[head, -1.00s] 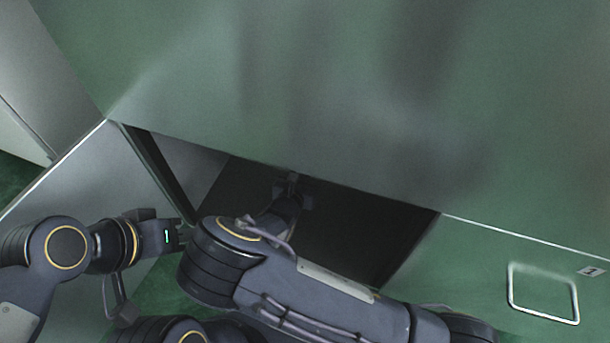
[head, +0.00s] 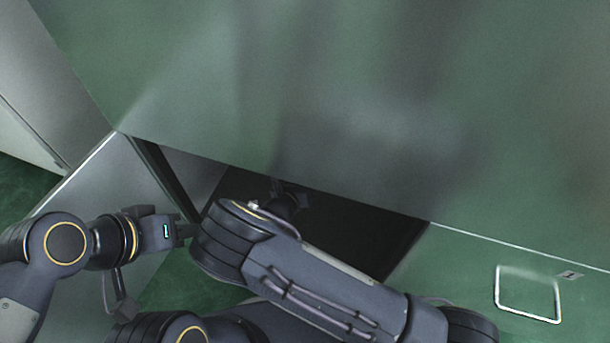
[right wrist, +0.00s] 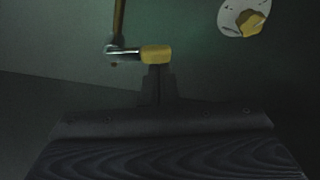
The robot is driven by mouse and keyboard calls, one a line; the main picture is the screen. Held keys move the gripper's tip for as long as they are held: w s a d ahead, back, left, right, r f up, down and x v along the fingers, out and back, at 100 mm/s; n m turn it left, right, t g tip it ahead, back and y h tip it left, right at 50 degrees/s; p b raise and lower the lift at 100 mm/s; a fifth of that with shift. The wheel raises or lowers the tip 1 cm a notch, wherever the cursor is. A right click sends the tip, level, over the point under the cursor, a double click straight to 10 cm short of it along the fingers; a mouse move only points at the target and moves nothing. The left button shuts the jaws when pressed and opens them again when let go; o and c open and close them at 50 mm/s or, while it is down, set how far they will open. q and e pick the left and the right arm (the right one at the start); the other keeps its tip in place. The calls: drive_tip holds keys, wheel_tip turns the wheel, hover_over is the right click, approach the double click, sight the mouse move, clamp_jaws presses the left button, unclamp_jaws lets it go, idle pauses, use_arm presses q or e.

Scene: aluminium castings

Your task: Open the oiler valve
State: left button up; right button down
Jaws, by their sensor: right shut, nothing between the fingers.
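In the right wrist view, a small valve with a yellow lever (right wrist: 156,54) joins a metal elbow and a brass-coloured pipe (right wrist: 119,18). My right gripper (right wrist: 160,72) is shut and empty. Its tips are right at the lower side of the yellow lever; I cannot tell whether they touch. In the head view the right gripper (head: 287,190) is inside a dark opening below the green panel, and the valve is hidden there. My left gripper (head: 184,232) is left of the opening, away from the valve. Its finger gap is not clear.
A large green panel (head: 350,90) overhangs the dark opening (head: 355,235). A white handle (head: 528,318) is on the green surface at right. A grey panel (head: 95,185) stands at left. In the right wrist view, a yellow knob (right wrist: 250,23) sits on a white disc.

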drive_tip(key=shift+w+a+r+n+h+p, duration=0.1)
drive_tip(key=shift+a+r+n+h+p, duration=0.3)
drive_tip(key=shift+n, duration=0.75)
drive_tip(key=shift+w+a+r+n+h+p, duration=0.15)
drive_tip(key=shift+a+r+n+h, duration=0.25)
drive_tip(key=shift+r+n+h, duration=0.65)
drive_tip(key=shift+w+a+r+n+h+p, duration=0.1)
drive_tip(key=shift+a+r+n+h+p, duration=0.25)
drive_tip(key=shift+n, duration=0.95)
drive_tip(key=shift+a+r, duration=0.2)
drive_tip(key=shift+r, duration=0.05)
